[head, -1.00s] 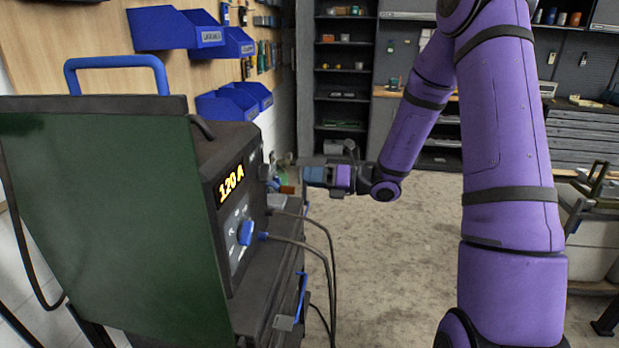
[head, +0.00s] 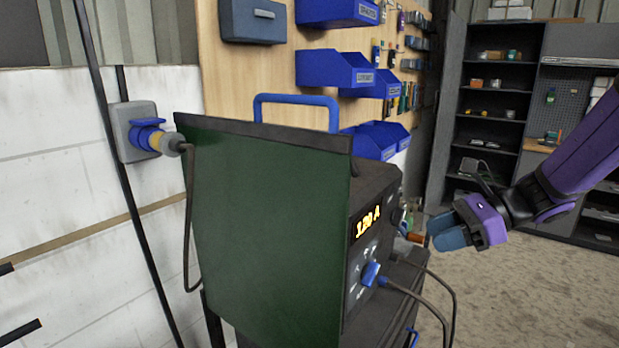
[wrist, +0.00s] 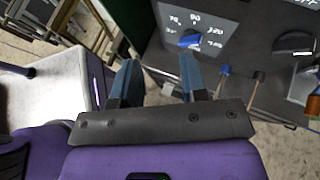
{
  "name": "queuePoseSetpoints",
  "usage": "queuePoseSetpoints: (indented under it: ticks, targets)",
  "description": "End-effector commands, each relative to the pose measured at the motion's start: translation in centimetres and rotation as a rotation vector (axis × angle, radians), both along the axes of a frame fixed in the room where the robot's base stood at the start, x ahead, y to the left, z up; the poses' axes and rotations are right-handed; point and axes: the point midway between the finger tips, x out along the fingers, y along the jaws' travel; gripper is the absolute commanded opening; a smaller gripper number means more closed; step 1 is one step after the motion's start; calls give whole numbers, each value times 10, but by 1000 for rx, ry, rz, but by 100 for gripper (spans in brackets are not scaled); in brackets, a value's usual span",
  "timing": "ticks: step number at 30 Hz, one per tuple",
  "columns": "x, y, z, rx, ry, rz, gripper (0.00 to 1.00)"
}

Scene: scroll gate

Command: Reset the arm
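My arm is purple, and my gripper (head: 446,226) has blue fingers. In the head view it hangs just right of the front of a dark green welding machine (head: 270,230). In the wrist view my gripper (wrist: 158,75) has its two fingers apart with nothing held between them. Beyond them lies the machine's front panel with a blue knob (wrist: 190,40) and printed numbers. The knob also shows in the head view (head: 371,274), below a lit amber display (head: 367,222). A small copper-coloured part (head: 416,239) shows beside the fingers; I cannot tell whether they touch.
Cables (head: 425,300) hang from the machine's front. A blue plug (head: 150,138) sits in a wall socket at left. Blue bins (head: 335,75) hang on the wooden board behind. Dark shelves (head: 495,110) stand at the back. The concrete floor (head: 540,290) at right is open.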

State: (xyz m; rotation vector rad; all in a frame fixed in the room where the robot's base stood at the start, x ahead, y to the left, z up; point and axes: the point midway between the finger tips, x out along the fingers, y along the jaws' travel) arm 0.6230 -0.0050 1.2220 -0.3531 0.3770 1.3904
Motion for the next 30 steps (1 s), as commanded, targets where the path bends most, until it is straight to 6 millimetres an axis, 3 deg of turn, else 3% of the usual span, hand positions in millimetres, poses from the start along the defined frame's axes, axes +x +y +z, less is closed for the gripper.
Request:
queuePoseSetpoints:
  ticks: [6, 13, 30]
  targets:
    - [-45, 9, 18, -235, -205, 230, 40]
    - [-87, 5, 32, -474, -420, 472, 40]
    - [-168, -38, 73, -1056, -930, 1062, 40]
